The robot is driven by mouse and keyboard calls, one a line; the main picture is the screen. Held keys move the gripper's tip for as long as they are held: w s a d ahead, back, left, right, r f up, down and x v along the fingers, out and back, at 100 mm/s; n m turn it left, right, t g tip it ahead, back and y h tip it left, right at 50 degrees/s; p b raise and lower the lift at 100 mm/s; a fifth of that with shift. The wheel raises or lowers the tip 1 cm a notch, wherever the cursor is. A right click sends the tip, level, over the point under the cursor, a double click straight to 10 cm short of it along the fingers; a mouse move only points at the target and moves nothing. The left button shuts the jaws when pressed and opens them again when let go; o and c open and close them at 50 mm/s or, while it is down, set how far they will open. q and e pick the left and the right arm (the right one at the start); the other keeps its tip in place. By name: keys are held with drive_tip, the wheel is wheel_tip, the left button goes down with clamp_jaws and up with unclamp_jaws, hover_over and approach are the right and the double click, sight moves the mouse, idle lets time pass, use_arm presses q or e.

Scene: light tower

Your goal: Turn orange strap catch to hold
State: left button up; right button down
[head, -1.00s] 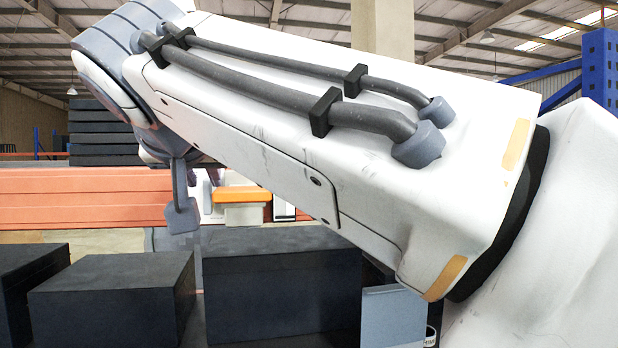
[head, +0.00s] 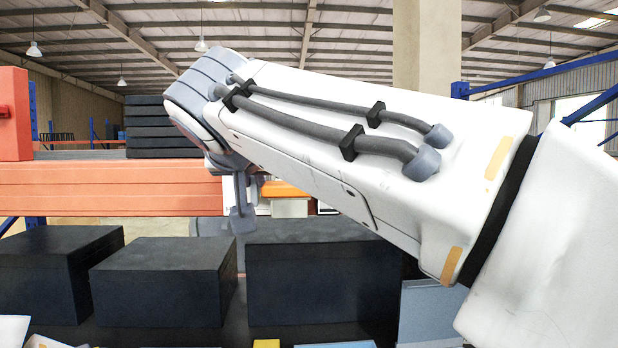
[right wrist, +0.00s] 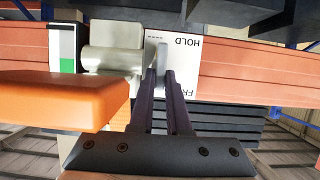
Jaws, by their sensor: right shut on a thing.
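In the right wrist view an orange block or strap piece (right wrist: 75,98) fills the left side. Beside it a pale grey cylinder and housing (right wrist: 115,45) stand against a white panel (right wrist: 187,75). The panel carries the word HOLD and a partly hidden word starting FR, both upside down. My right gripper (right wrist: 164,74) has its dark fingers close together on a thin grey lever (right wrist: 162,55) in front of the panel. My left gripper is not in view.
Black boxes (head: 160,280) stand in a row in front of an orange beam (head: 110,188). Stacked black slabs (head: 147,127) are behind the beam. A blue-grey panel (head: 432,312) and a yellow item (head: 266,343) are low in the head view.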

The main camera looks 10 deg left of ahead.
drive_tip(key=shift+a, duration=0.1)
drive_tip(key=n+h, duration=0.1)
drive_tip(key=n, duration=0.1)
drive_tip(key=a+n+t+h+p, duration=0.1)
drive_tip(key=n, duration=0.1)
drive_tip(key=a+f+n+t+h, duration=0.1)
drive_tip(key=n, duration=0.1)
drive_tip(key=shift+s+a+f+h, duration=0.1)
drive_tip(key=shift+s+a+h, duration=0.1)
drive_tip(key=shift+s+h, duration=0.15)
drive_tip(key=n, duration=0.1)
drive_tip(key=f+n+t+h+b, duration=0.1)
drive_tip(key=n, duration=0.1)
drive_tip(key=shift+s+a+f+n, duration=0.15)
drive_tip(key=shift+a+n, duration=0.15)
drive_tip(key=shift+a, duration=0.05)
drive_tip(key=shift+a+f+n+t+h+b, duration=0.1)
drive_tip(key=shift+f+n+t+b, duration=0.2)
drive_tip(key=shift+n, duration=0.35)
drive_tip(key=shift+d+f+n+t+h+b, duration=0.1)
drive_tip(key=shift+f+n+t+h+b, duration=0.05)
drive_tip(key=shift+n+t+b, duration=0.4)
drive_tip(key=shift+a+f+n+t+h+b, duration=0.1)
drive_tip(key=shift+f+n+t+b, duration=0.15)
drive_tip(key=shift+n, duration=0.45)
drive_tip(key=c, duration=1.2)
unclamp_jaws()
drive_tip(key=shift+r, duration=0.1)
drive_tip(key=shift+o, duration=0.2)
